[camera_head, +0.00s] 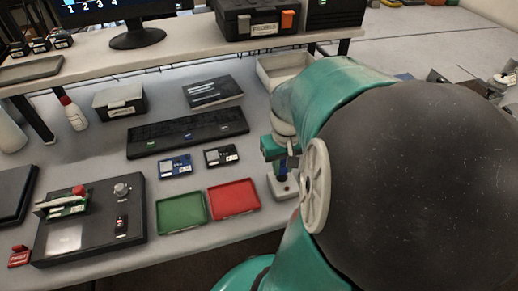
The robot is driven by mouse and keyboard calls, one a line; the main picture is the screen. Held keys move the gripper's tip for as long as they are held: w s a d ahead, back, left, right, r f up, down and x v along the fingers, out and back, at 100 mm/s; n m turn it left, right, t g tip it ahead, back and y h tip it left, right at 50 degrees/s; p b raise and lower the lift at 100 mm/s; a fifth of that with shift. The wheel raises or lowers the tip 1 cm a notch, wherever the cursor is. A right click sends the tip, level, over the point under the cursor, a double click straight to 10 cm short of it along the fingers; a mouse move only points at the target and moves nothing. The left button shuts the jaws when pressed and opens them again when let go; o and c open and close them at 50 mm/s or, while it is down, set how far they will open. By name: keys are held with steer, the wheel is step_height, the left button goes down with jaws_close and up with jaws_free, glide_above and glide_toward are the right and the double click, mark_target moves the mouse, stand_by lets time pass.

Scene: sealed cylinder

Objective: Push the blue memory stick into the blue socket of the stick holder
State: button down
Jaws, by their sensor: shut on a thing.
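My gripper (285,158) is right of the middle, partly hidden by my own arm. It is shut on a small blue piece, the blue memory stick (283,169), which points down. Directly below is a small light-grey block (282,187) on the table, which looks like the stick holder. The stick's lower end is at or just above the block's top; I cannot tell whether it touches or is inside. The blue socket cannot be made out at this size.
A green tray (182,212) and a red tray (233,198) lie left of the block. Blue (175,166) and black (221,156) boards lie behind them, near a long black strip (187,133). A dark control box (90,222) stands at left. My arm hides the right side.

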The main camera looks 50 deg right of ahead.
mark_target(284, 161)
steer(key=shift+r, duration=2.25)
steer(key=shift+s, duration=0.1)
